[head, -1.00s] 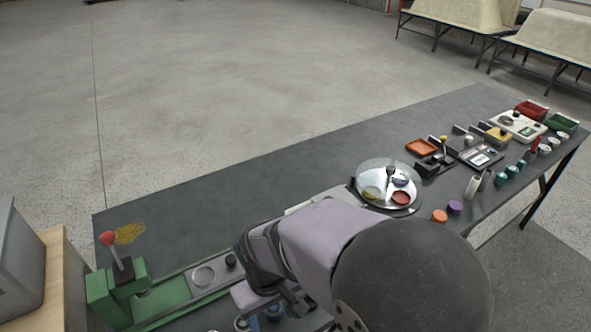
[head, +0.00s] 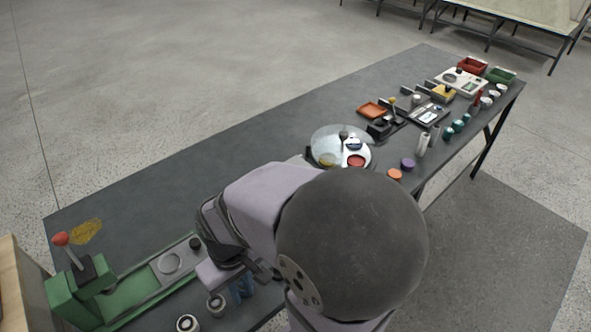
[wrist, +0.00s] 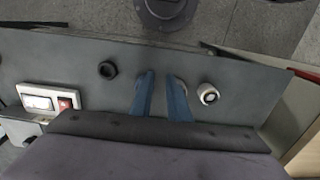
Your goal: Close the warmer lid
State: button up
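A round warmer-like dish with a clear glass lid (head: 325,133) stands on the table beyond my arm in the head view. A dark knob (head: 343,134) shows on the lid, and a red bowl (head: 356,160) and a yellowish one show at the dish. I cannot tell how far the lid is tilted; my arm hides the dish's near side. My gripper (head: 243,287) is well to the left of it, near the table's front edge. In the wrist view its two blue fingers (wrist: 161,88) stand apart with nothing between them.
A green press (head: 75,298) with a red-knobbed lever is at the left. Small white-topped cylinders (head: 216,305) stand near my gripper; one shows in the wrist view (wrist: 208,94), with a black ring (wrist: 107,70) and a red-switched box (wrist: 48,97). Trays and small parts crowd the right end.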

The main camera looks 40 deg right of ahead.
jog(key=shift+m+y, duration=0.4)
jog(key=shift+m, duration=0.1)
jog(key=w+d+r, duration=0.1)
jog(key=w, duration=0.1)
jog(key=w+d+r+p, duration=0.1)
jog(key=w, duration=0.2)
jog(key=w+d+r, duration=0.1)
jog(key=w, duration=0.2)
jog(key=shift+w+d+r+p, duration=0.2)
jog(key=shift+p, duration=0.1)
grip_shut()
jog(key=w+d+r+m+t+y+p, duration=0.1)
jog(key=w+d+r+y+p, duration=0.15)
jog(key=w+d, duration=1.25)
jog(key=d+t+p, duration=0.2)
jog(key=d+p, duration=0.1)
jog(key=d, duration=1.1)
jog(key=s+d+t, duration=0.1)
jog(key=s+d, duration=0.2)
jog(key=d, duration=0.3)
jog(key=s+d+f+t+y+p, duration=0.1)
jog(key=s+d+t, duration=0.1)
jog(key=d, duration=0.4)
jog(key=shift+s+d+p, duration=0.2)
jog(key=shift+s+p, duration=0.1)
jog(key=shift+s, duration=0.3)
jog(key=shift+f+b, duration=0.25)
jog(key=shift+b, duration=0.1)
